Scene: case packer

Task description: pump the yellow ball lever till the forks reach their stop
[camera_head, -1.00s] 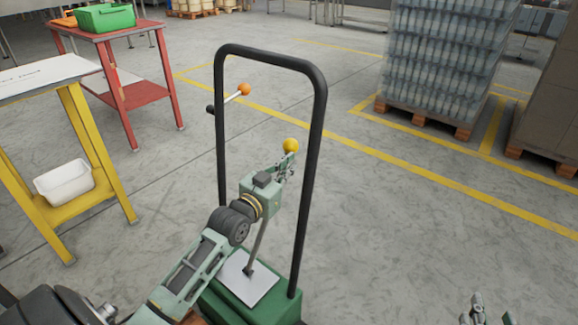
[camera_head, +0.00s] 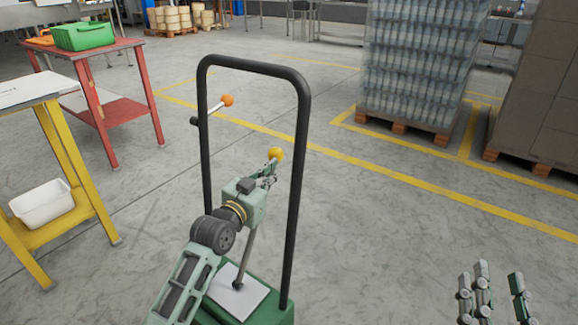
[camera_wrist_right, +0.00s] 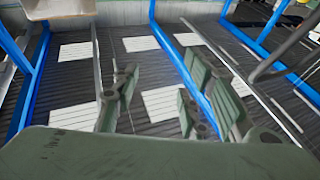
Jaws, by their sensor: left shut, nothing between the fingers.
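The yellow ball (camera_head: 275,154) tops a grey lever rod (camera_head: 247,250) that rises from the green base (camera_head: 275,312) of a truck with a black hoop handle (camera_head: 303,170). My left gripper (camera_head: 268,172) is at the ball's underside, with its fingers shut and nothing held between them. Whether it touches the ball I cannot tell. My right gripper (camera_head: 500,292) is at the lower right, empty, its fingers apart; they also show in the right wrist view (camera_wrist_right: 165,95). The forks are not visible.
A small orange-knobbed lever (camera_head: 227,100) sits on the hoop's left side. A red table (camera_head: 110,105) and a yellow-legged table (camera_head: 85,165) stand at left. A pallet of wrapped bottles (camera_head: 415,70) stands at back right. The floor right of the hoop is clear.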

